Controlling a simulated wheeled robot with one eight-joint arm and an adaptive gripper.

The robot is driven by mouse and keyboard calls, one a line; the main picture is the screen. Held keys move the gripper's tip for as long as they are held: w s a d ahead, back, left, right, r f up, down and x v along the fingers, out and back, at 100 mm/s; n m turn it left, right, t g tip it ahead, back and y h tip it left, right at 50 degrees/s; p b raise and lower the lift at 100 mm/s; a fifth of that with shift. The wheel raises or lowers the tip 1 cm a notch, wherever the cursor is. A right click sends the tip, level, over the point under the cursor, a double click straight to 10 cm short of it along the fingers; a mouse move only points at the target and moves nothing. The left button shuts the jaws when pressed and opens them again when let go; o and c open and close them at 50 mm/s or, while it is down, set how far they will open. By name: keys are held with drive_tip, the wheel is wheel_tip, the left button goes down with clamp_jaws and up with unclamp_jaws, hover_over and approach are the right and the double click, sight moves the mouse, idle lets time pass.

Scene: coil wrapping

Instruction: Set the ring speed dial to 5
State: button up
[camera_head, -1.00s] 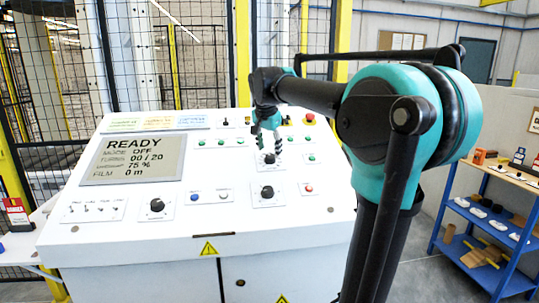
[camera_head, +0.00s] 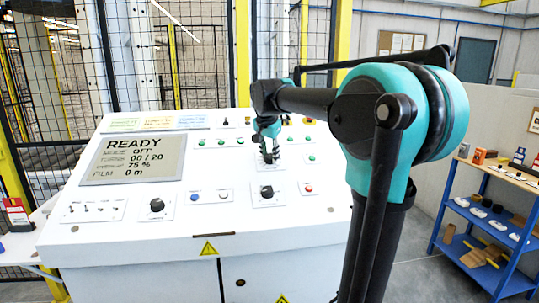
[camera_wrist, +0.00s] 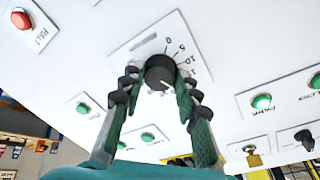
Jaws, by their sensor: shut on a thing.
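A black round dial (camera_wrist: 160,71) sits on a white plate with a printed scale on which 0, 5 and 10 can be read. Its name label is not legible. A small white mark shows on the dial's face, on the side away from the 0. My gripper (camera_wrist: 158,82) has its two green fingers on either side of this dial, shut on it.
Another black dial (camera_head: 267,192) lies just below, with a red button (camera_head: 309,188) to its right. Green buttons (camera_wrist: 262,102) flank the gripped dial. The console's screen (camera_head: 133,158) reads READY, 00 / 20, 75 % and 0 m. A blue shelf (camera_head: 490,215) stands at the right.

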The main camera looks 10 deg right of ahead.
idle(0.3)
drive_tip(key=n, duration=0.4)
drive_tip(key=shift+t, duration=0.3)
drive_tip(key=n, duration=0.4)
drive_tip(key=shift+s+n+t, duration=0.1)
drive_tip(key=shift+n+t, duration=0.2)
drive_tip(key=n, duration=0.3)
drive_tip(key=shift+d+n+y, duration=0.1)
drive_tip(key=shift+n+y, duration=0.5)
drive_tip(key=shift+n, duration=1.6)
drive_tip(key=o, duration=1.2)
drive_tip(key=shift+c, duration=0.2)
